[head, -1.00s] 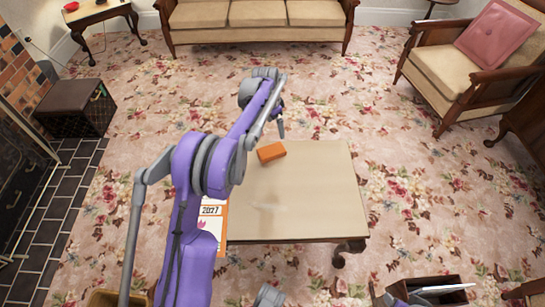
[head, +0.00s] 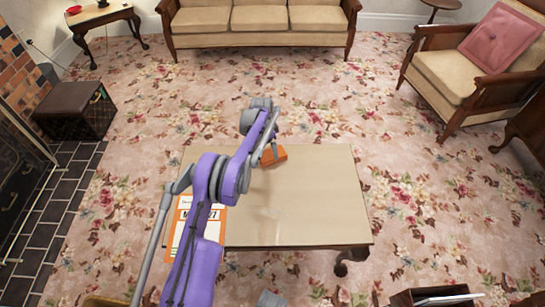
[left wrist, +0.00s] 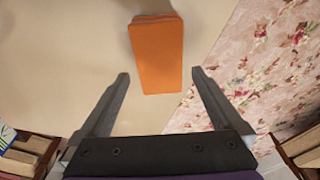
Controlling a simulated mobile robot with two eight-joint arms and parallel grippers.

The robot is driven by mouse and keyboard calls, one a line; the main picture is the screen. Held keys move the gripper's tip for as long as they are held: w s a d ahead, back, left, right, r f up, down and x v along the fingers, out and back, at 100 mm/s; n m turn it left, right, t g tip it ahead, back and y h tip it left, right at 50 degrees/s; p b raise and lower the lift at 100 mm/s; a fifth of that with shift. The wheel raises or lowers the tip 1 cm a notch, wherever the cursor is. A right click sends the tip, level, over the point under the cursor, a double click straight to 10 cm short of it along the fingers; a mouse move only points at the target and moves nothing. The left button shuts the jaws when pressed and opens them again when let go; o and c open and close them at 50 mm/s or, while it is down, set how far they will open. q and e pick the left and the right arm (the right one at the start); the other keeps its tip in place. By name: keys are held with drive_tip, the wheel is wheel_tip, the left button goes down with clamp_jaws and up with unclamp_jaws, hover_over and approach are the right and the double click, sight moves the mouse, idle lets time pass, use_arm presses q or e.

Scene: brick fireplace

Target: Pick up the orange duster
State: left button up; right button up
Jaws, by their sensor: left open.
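The orange duster (head: 275,155) is a small block near the far edge of the coffee table (head: 310,205). In the head view my left gripper (head: 268,151) is at the duster and hides part of it. In the left wrist view the duster (left wrist: 156,52) lies ahead of my left gripper (left wrist: 160,82), roughly midway between the lines of its two fingers. The fingers are apart with nothing between them. I cannot tell the height of the fingers above the table. My right gripper does not show.
A calendar (head: 190,228) lies on the table's left part, partly behind my arm. A sofa (head: 258,20) is at the back and an armchair (head: 455,75) with a pink cushion at the right. A dark box (head: 75,112) stands at the left. Patterned carpet surrounds the table.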

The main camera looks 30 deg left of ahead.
use_arm(q)
wheel_tip(320, 180, down, 4)
drive_tip(key=shift+w+d+r+b, duration=0.1)
drive_tip(key=shift+r+b, duration=0.05)
drive_tip(key=shift+b, duration=0.15)
drive_tip(key=c, duration=1.3)
drive_tip(key=shift+o, duration=0.2)
wheel_tip(320, 180, up, 10)
drive_tip(key=p, duration=0.1)
drive_tip(key=shift+p, duration=0.35)
